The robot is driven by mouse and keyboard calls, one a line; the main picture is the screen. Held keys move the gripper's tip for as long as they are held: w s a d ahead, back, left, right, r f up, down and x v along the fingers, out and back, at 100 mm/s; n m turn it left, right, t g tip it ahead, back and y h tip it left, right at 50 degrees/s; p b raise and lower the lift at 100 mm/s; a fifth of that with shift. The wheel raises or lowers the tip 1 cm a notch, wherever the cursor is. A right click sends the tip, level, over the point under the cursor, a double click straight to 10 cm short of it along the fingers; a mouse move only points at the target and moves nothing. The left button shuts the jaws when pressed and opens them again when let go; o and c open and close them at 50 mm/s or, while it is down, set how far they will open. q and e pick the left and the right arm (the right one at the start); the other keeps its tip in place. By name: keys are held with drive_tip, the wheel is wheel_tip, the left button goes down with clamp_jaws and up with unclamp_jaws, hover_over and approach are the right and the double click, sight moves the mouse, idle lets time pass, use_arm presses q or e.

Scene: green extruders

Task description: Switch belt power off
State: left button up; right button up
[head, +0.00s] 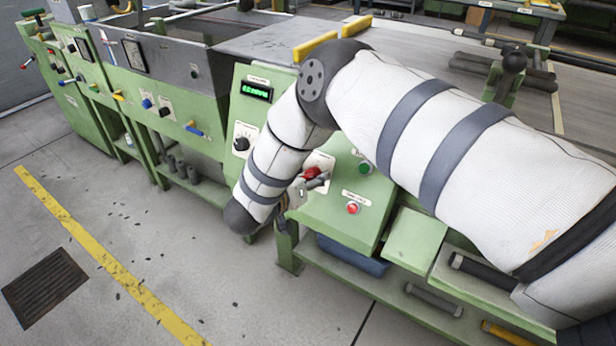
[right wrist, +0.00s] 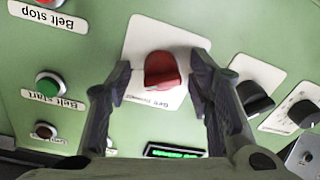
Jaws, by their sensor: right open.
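A red rotary knob (right wrist: 165,70) on a white plate (right wrist: 148,40) is in the middle of the right wrist view. The small label on its plate is upside down and too blurred to read surely. The red knob also shows in the head view (head: 312,173), on the green control panel (head: 330,215), partly covered by my gripper. My right gripper (right wrist: 160,77) is open, with one dark finger on each side of the knob and a gap to it on both sides. In the head view my right gripper (head: 312,185) is small, just in front of the panel. My left gripper is not in view.
A green Belt start button (right wrist: 47,84) and a red Belt stop button sit left in the right wrist view. Black knobs (right wrist: 255,97) are close on the right. A green display (head: 256,90) is on the upright panel.

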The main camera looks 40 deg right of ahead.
clamp_jaws()
drive_tip(key=shift+n, duration=0.4)
drive_tip(key=n, duration=0.5)
drive_tip(key=shift+w+n, duration=0.1)
drive_tip(key=shift+n, duration=0.2)
drive_tip(key=n, duration=0.5)
drive_tip(key=shift+g+b, duration=0.3)
drive_tip(key=shift+n, duration=0.3)
unclamp_jaws()
drive_tip(key=shift+a, duration=0.1)
